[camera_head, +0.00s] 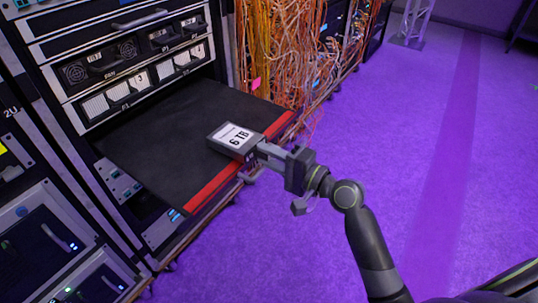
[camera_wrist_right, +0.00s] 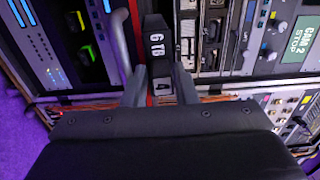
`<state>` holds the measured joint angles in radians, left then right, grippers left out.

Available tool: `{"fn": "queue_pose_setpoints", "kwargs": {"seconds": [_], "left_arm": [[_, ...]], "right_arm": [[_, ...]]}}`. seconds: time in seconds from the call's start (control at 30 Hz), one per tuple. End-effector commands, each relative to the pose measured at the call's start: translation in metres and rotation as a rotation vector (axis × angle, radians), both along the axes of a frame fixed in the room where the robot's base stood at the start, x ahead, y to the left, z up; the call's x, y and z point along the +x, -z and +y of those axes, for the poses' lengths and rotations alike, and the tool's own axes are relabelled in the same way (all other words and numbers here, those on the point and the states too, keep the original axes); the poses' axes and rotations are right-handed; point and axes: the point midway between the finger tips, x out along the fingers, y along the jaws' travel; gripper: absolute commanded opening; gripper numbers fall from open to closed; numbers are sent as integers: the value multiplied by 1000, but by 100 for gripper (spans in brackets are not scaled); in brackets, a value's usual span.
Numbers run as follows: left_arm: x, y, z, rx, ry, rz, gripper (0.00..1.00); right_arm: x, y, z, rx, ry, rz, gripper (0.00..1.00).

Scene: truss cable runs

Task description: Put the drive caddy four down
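The drive caddy (camera_head: 236,138) is a dark, flat box with a white "6 TB" label on its top. It lies level at the red front edge of the black pull-out shelf (camera_head: 150,140). Whether it rests on the shelf or hangs just above it I cannot tell. My right gripper (camera_head: 262,153) is shut on the caddy's near end. In the right wrist view the caddy (camera_wrist_right: 158,45) shows end-on between the two fingers, with "6 TB" and a "4" on its end face. My left gripper is not in view.
A rack with fan and numbered units (camera_head: 130,72) stands behind the shelf. Dense orange cables (camera_head: 280,50) hang right of it. More rack gear (camera_head: 40,235) is at lower left. The purple floor (camera_head: 440,150) at right is largely clear. Much of the black shelf is bare.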

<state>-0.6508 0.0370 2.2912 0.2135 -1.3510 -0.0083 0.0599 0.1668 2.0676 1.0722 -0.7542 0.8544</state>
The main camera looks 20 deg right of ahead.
Motion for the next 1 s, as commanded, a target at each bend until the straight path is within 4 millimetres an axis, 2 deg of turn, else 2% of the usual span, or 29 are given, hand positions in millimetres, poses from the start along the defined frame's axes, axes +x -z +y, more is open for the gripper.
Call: {"fn": "queue_pose_setpoints", "kwargs": {"seconds": [0.27, 0.4, 0.5, 0.8, 1.0], "left_arm": [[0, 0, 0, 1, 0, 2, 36], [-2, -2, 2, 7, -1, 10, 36], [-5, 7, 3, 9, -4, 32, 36], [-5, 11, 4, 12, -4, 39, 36], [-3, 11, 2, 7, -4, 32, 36]], "right_arm": [[0, 0, 0, -2, 0, 2, 27], [0, -8, 0, -2, -1, 1, 27], [-12, -4, -11, -6, 2, 3, 27], [-58, -3, -46, -8, 0, 4, 27], [-80, -3, -63, -7, -1, 4, 27]]}}
